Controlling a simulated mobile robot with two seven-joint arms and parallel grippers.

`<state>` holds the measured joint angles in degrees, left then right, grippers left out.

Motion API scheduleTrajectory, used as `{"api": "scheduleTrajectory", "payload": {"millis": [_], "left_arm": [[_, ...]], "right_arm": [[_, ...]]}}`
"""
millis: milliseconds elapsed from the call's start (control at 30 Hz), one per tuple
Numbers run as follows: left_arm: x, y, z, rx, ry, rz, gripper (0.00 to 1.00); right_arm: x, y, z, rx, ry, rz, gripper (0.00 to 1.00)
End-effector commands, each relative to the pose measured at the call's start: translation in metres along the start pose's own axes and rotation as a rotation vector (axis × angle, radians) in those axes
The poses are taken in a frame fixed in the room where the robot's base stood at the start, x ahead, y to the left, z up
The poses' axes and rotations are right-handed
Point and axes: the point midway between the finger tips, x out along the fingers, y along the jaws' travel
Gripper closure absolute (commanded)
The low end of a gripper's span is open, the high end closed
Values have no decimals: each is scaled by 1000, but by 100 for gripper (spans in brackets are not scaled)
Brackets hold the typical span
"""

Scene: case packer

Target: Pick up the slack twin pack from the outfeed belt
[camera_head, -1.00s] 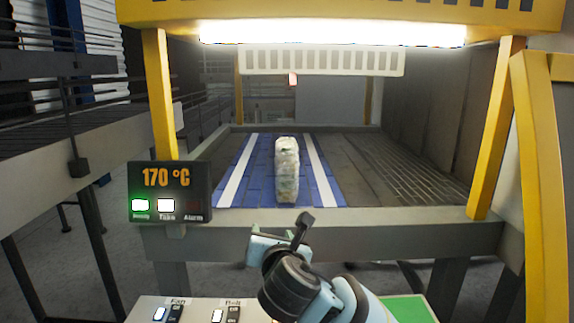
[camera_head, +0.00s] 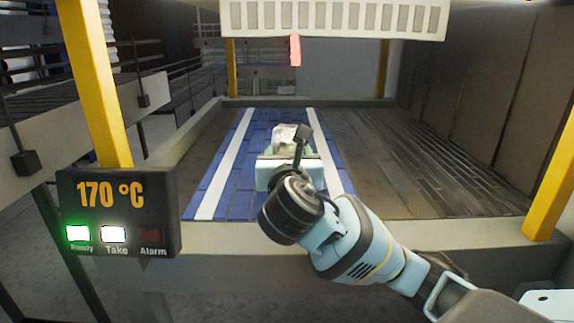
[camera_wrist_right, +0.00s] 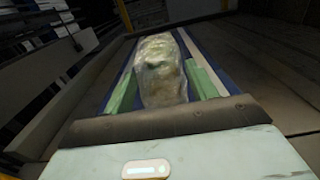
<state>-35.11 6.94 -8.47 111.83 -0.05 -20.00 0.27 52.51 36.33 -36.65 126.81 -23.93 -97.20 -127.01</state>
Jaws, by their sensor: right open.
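The twin pack (camera_head: 284,137) is a pale, wrapped, lumpy bundle lying on the blue outfeed belt (camera_head: 212,185) between its two white stripes. My right gripper (camera_head: 288,154) reaches over the belt and hides the pack's near part in the head view. In the right wrist view, the pack (camera_wrist_right: 160,70) lies lengthwise ahead, with one green finger on each side of it. The jaws are open, and I cannot tell whether either finger touches the wrap. My left gripper is not in view.
A dark slatted surface (camera_head: 440,170) lies right of the belt. Yellow posts (camera_head: 98,85) and a white slotted guard (camera_head: 335,18) frame the opening, with a red tab (camera_head: 295,50) hanging below. A panel (camera_head: 118,212) reads 170 °C, with Ready and Take lit.

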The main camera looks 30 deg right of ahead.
Motion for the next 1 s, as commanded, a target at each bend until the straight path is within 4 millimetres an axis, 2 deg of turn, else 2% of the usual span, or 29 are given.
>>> {"api": "scheduleTrajectory", "payload": {"millis": [233,500,667,1000], "left_arm": [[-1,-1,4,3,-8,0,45],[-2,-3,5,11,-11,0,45],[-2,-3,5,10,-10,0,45],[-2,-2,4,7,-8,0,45]], "right_arm": [[2,0,0,-3,-1,-2,43],[25,0,1,-4,0,-3,43],[28,0,2,-2,-1,-1,43],[70,3,7,-3,0,-3,43]]}}
